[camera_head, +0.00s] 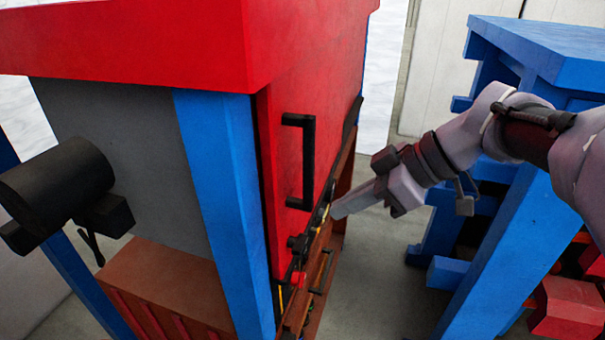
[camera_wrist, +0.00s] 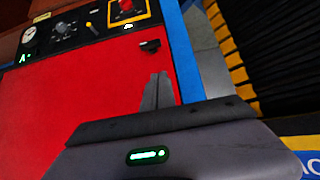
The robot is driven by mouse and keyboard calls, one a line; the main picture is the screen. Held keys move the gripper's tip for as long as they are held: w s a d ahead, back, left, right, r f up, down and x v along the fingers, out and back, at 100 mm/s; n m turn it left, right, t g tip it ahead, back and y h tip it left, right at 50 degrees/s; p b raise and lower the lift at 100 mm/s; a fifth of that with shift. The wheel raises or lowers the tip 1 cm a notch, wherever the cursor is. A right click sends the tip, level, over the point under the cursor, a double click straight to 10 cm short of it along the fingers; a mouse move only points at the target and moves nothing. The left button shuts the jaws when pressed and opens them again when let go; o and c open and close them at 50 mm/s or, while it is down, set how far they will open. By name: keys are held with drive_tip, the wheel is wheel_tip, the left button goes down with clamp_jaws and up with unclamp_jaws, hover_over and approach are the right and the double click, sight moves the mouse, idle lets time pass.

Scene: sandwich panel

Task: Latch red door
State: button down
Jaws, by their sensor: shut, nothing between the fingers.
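The red door (camera_head: 315,105) with a black bar handle (camera_head: 300,165) stands upright in the cabinet's right side and looks closed or nearly so. It also fills much of the wrist view (camera_wrist: 90,85). A small black latch piece (camera_wrist: 150,46) sits by the door's edge near the blue post in the wrist view. A small black part (camera_head: 297,243) at the door's lower corner may be the same piece. My gripper (camera_head: 337,211) is shut and empty, right of the door's lower part. Its fingertips (camera_wrist: 161,76) show close to the latch piece in the wrist view; contact cannot be told.
A control panel (camera_wrist: 80,30) with a gauge, knobs and a red button (camera_wrist: 126,5) adjoins the door. A blue post (camera_head: 222,200) borders it. A blue rack (camera_head: 530,190) stands at the right, beside my arm. Bare floor (camera_head: 365,270) lies between.

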hover_over(296, 247)
drive_tip(key=s+d, duration=0.1)
drive_tip(key=d, duration=0.2)
wheel_tip(296, 247, down, 5)
wheel_tip(296, 247, down, 5)
drive_tip(key=shift+a+r, duration=0.1)
drive_tip(key=shift+a, duration=0.05)
